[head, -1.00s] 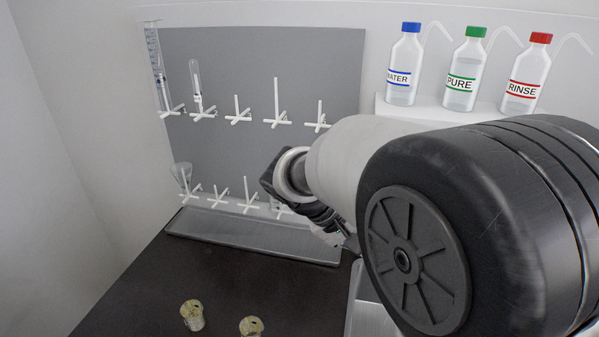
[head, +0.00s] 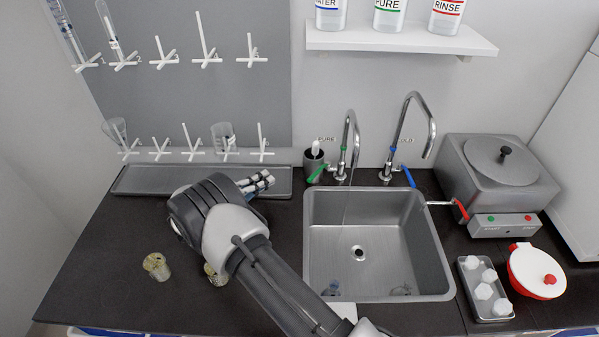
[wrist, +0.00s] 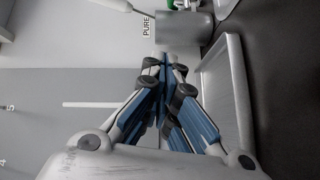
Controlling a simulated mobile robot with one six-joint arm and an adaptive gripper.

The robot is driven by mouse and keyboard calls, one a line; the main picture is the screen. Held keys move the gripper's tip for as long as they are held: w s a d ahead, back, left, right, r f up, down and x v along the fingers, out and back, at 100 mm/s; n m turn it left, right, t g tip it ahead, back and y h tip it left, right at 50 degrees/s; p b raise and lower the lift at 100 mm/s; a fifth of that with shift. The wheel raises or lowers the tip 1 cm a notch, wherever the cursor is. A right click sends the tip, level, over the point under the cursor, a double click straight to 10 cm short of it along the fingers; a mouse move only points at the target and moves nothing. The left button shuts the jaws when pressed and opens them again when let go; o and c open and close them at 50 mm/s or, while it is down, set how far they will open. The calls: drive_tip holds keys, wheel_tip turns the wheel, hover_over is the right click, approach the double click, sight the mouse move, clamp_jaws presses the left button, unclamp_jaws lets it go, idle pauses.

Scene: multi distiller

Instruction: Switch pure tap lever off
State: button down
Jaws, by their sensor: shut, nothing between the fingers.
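The pure tap (head: 352,140) is the left of two curved metal taps behind the sink. Its green lever (head: 316,174) points to the left and toward the front. A thin stream seems to fall from its spout into the sink. My gripper (head: 265,181) is left of the lever, over the right part of the grey tray, apart from the tap. In the wrist view my gripper (wrist: 168,62) is shut and empty, with its fingertips close to a grey cup. A bit of the green lever (wrist: 182,4) shows at the top edge there.
The grey cup (head: 313,160) stands just behind the lever. The blue-levered tap (head: 408,174) is right of the pure tap. The sink (head: 312,245) lies in front. The tray (head: 140,182) and pegboard (head: 250,100) are left. A distiller (head: 500,180) stands far right.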

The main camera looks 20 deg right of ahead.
sight(319, 172)
drive_tip(key=b+x, duration=0.1)
drive_tip(key=x, duration=0.8)
drive_tip(key=shift+d+b, duration=0.4)
drive_tip(key=shift+d, duration=0.05)
drive_tip(key=shift+s+d+f, duration=0.25)
drive_tip(key=shift+s+d, duration=0.6)
drive_tip(key=shift+s, duration=0.25)
drive_tip(key=shift+s+d+f, duration=0.15)
drive_tip(key=shift+s+d, duration=0.15)
drive_tip(key=shift+s, duration=0.1)
drive_tip(key=shift+s, duration=0.1)
